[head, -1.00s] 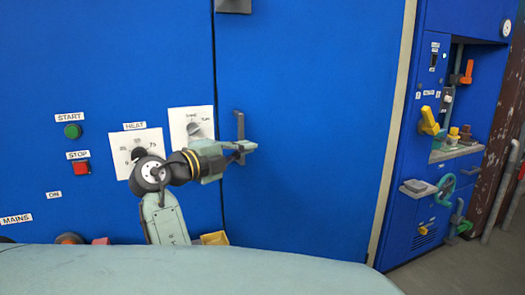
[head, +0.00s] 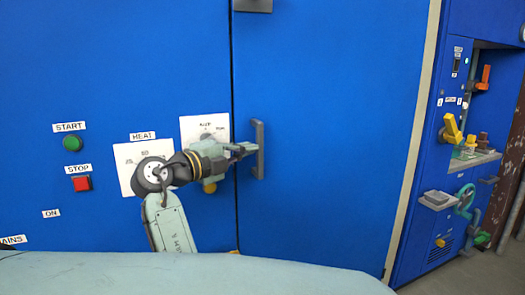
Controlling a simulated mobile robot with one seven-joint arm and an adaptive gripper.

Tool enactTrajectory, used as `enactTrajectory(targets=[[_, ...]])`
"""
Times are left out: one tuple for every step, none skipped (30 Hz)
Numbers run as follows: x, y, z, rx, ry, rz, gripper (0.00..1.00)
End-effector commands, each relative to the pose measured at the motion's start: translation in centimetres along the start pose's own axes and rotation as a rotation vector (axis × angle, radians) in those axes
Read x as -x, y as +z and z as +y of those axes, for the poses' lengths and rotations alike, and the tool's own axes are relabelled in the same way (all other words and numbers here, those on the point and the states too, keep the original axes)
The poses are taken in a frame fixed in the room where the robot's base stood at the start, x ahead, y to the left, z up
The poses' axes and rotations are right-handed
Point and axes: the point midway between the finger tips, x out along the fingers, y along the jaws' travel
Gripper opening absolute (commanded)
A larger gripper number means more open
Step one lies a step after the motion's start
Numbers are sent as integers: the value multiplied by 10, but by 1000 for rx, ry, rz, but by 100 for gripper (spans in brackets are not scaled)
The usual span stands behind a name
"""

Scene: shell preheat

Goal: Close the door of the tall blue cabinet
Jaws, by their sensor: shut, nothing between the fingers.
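The tall blue cabinet (head: 110,60) fills most of the head view. Its door (head: 330,90) is the wide blue panel on the right, with a grey vertical handle (head: 258,150) near its left edge. A thin dark seam runs between the door and the control panel to its left. The door looks flush or nearly so; I cannot tell whether a small gap is left. My gripper (head: 250,151) is shut and empty, pointing right. Its fingertips overlap the left side of the handle in the picture; contact is unclear.
Left of the seam are a green START button (head: 73,144), a red STOP button (head: 82,184) and a HEAT dial plate (head: 130,155), partly hidden by my arm. Another blue unit with a yellow lever (head: 451,130) and a teal wheel (head: 465,198) stands right. Grey floor shows lower right.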

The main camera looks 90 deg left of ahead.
Motion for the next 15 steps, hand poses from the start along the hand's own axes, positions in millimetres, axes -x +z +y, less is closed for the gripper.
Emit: enactTrajectory(targets=[[-6,0,3,4,6,-1,0],[-6,0,3,4,6,-1,0],[-6,0,4,4,7,-1,0],[-7,0,4,4,7,-1,0],[-7,0,4,5,7,-1,0],[-7,0,4,5,8,-1,0],[-7,0,4,5,8,-1,0],[-7,0,4,5,8,0,0],[-8,0,4,5,8,0,0],[-8,0,4,5,9,0,0],[-7,0,4,5,9,0,0],[-6,0,4,5,9,-1,0],[-4,0,4,5,8,-1,0],[-1,0,4,5,8,-1,0],[4,0,4,5,7,-2,0]])
